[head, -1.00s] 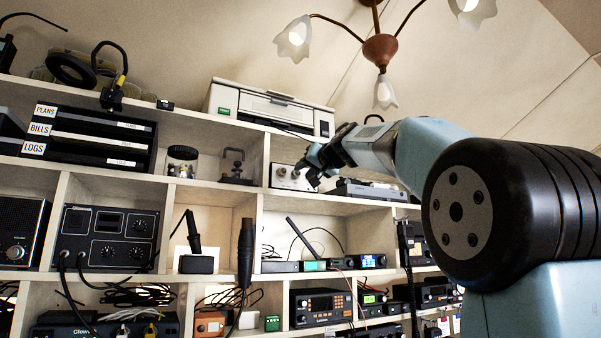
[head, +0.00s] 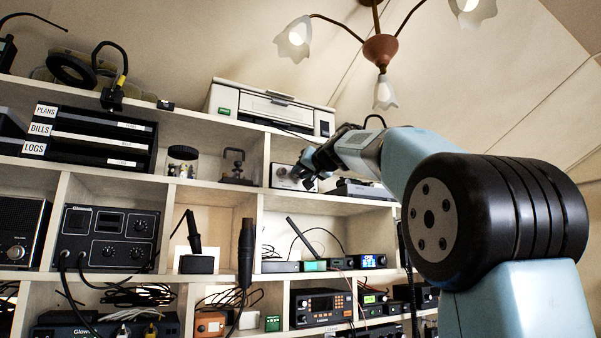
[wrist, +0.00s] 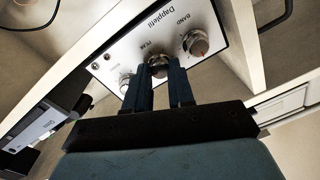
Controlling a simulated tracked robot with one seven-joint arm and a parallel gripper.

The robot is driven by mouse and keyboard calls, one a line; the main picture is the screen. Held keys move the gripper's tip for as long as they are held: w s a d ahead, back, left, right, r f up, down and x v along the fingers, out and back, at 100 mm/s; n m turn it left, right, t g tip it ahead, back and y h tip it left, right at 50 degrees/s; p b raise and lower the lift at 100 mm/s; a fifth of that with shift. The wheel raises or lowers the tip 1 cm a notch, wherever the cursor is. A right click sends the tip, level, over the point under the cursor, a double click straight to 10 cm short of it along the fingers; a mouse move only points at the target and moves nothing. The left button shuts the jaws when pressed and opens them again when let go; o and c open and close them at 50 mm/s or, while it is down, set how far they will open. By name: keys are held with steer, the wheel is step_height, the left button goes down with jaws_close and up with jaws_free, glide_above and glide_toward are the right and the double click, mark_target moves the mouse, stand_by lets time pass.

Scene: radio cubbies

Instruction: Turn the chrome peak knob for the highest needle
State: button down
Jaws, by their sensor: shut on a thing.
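A silver-faced radio unit (head: 284,174) stands in an upper cubby; its panel (wrist: 138,43) fills the upper middle of the wrist view, tilted. A chrome knob marked PEAK (wrist: 157,60) sits in the middle of the panel. My gripper (wrist: 160,72) is shut on this knob, one dark finger on each side. A chrome BAND knob (wrist: 196,42) with a red mark is to its right, and another knob (wrist: 126,82) is to its left. In the head view my gripper (head: 303,173) covers part of the panel. I see no needle or meter.
A cubby wall (wrist: 240,40) stands close to the right of the panel in the wrist view. A flat grey device (head: 362,189) sits right of the unit, below my wrist. A printer (head: 270,105) is on the shelf above.

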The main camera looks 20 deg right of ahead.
steer(key=shift+f+m, duration=0.1)
steer(key=shift+m, duration=1.1)
steer(key=c, duration=1.2)
jaws_free()
steer(key=shift+d, duration=0.1)
steer(key=shift+c, duration=0.2)
steer(key=shift+s, duration=0.1)
steer(key=v, duration=1.3)
steer(key=shift+s, duration=0.3)
steer(key=shift+f, duration=0.15)
